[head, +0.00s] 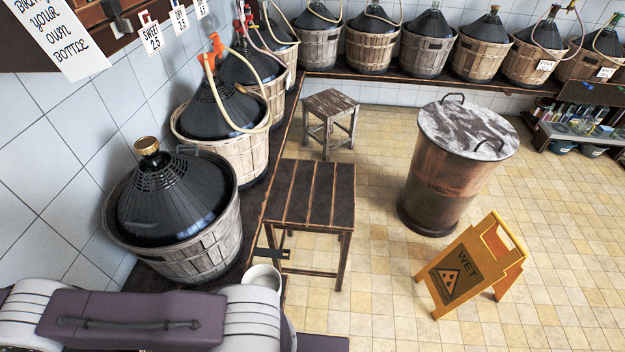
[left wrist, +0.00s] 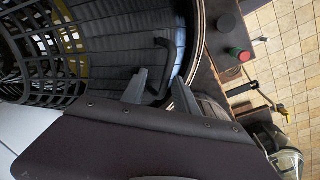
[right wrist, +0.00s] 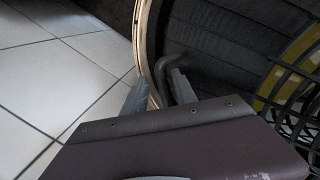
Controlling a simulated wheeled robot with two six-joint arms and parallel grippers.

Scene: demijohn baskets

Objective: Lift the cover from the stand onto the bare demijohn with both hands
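The black ribbed cover (head: 172,195) with an open lattice top sits over the demijohn in the nearest wooden basket (head: 195,262); a brass cap (head: 147,146) shows at its top. The slatted stand (head: 312,190) is bare. In the left wrist view my left gripper (left wrist: 158,88) has its fingers apart, with a dark cover handle (left wrist: 163,68) between them. In the right wrist view my right gripper (right wrist: 158,86) has its fingers apart near the other handle (right wrist: 172,68) and the basket rim (right wrist: 143,45). Neither gripper shows in the head view.
Several covered demijohns in baskets (head: 245,155) line the wall ledge. A small stool (head: 332,105), a copper vat (head: 445,185) and a yellow wet-floor sign (head: 475,268) stand on the tiles. A white pot (head: 262,277) sits beside the nearest basket.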

